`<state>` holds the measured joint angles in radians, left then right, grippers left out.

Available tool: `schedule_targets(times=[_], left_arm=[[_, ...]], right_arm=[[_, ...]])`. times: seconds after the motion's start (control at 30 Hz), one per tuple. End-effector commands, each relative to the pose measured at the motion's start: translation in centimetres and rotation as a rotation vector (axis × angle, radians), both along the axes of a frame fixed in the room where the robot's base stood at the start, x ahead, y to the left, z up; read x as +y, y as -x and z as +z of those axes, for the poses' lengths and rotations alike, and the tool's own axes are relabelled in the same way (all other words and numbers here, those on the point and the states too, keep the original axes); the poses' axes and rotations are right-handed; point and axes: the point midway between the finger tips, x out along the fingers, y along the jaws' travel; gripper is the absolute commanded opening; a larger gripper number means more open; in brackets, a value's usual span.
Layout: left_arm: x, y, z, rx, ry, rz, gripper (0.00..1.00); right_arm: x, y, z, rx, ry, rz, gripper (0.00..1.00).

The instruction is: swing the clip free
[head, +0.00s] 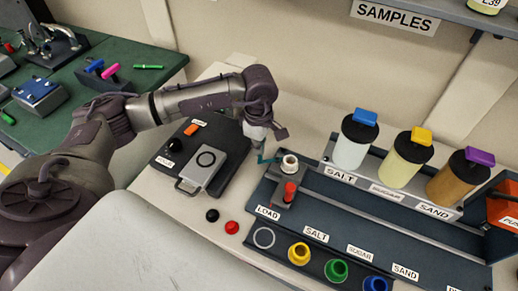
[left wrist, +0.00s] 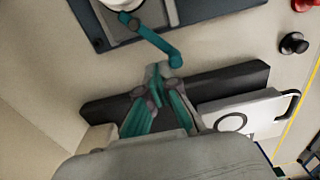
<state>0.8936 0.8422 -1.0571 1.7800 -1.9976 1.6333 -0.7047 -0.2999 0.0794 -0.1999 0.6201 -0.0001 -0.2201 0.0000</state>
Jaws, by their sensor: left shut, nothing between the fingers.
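The clip is a teal bent lever (left wrist: 152,36) in the left wrist view. It reaches from beside a pale round cup (left wrist: 120,3) over the edge of the dark tray. In the head view only a small teal piece of the clip (head: 265,159) shows, left of the white-topped cup (head: 289,164). My left gripper (left wrist: 165,70) is shut and empty, its tips right at the clip's free end. I cannot tell whether they touch. In the head view my left gripper (head: 262,145) points down at the tray's left end. My right gripper is not in view.
A black box with a grey hinged plate (head: 205,165) stands close left of my gripper. A red-topped post (head: 289,192) stands just in front of the cup. Salt and sand jars (head: 355,140) stand to the right. Black and red knobs (head: 212,215) are on the bench.

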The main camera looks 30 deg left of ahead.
Motion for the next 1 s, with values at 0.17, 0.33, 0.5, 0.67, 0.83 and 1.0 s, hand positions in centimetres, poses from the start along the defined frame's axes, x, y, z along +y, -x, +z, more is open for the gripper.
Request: schedule_targets(times=[0.17,0.33,0.5,0.67,0.83,1.0], left_arm=[[-0.2,0.7,0.0,0.001,-0.001,0.0,0.0],[-0.4,1.2,0.0,0.001,-0.001,0.0,0.0],[-0.4,1.2,0.0,0.001,-0.001,0.0,0.0],[-0.5,1.3,0.0,0.001,0.0,0.0,0.0],[-0.8,1.7,0.0,0.001,0.0,-0.001,0.0],[-1.2,2.3,0.0,0.001,-0.001,-0.001,0.0]], right_arm=[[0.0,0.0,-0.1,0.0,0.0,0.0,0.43],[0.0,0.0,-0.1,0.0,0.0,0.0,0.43],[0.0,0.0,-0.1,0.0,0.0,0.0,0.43],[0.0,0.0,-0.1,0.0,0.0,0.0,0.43],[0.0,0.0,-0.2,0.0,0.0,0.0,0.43],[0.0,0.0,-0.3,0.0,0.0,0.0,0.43]])
